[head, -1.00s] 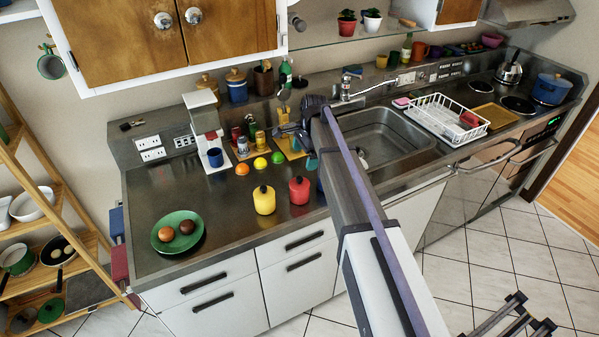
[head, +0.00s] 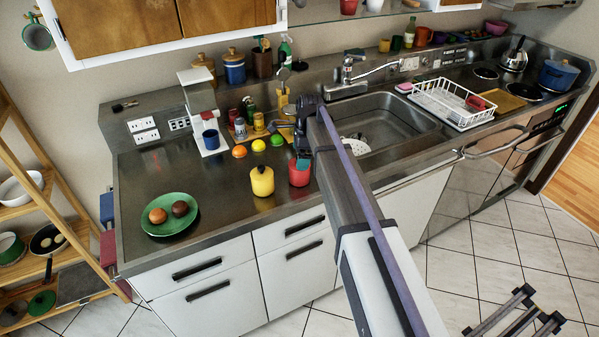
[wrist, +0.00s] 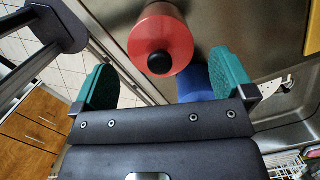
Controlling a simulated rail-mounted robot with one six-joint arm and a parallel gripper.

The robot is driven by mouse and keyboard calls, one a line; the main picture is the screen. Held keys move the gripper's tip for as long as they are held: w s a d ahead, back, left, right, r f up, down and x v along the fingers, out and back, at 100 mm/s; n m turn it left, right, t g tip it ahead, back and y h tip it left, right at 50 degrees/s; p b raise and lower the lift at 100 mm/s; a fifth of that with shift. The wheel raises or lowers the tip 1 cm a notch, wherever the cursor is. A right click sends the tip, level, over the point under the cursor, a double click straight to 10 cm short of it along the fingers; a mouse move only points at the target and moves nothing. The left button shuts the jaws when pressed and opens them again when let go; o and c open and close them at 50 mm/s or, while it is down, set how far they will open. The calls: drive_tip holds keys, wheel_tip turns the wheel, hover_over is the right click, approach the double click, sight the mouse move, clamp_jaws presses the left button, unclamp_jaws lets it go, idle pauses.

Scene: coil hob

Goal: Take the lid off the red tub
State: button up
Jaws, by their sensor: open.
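The red tub (head: 299,176) stands near the counter's front edge, right of a yellow tub (head: 262,181). Its lid is on. My gripper (head: 303,163) is over the red tub and hides part of its top in the head view. In the wrist view the red lid (wrist: 157,32) shows from above with its black knob (wrist: 160,62). The open green fingers (wrist: 162,62) lie one to each side of the knob with clear gaps, holding nothing. Whether the fingertips are level with the knob I cannot tell.
A blue object (wrist: 194,84) is close beside the red tub in the wrist view. The sink (head: 385,135) lies to the right. An orange (head: 239,151), a lemon (head: 258,145) and a green plate (head: 170,226) are to the left.

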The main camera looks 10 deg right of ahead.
wheel_tip(320, 180, down, 3)
drive_tip(key=shift+a+r+b, duration=0.15)
drive_tip(key=shift+b, duration=0.35)
drive_tip(key=shift+r, duration=0.25)
drive_tip(key=c, duration=0.9)
drive_tip(key=shift+o, duration=0.2)
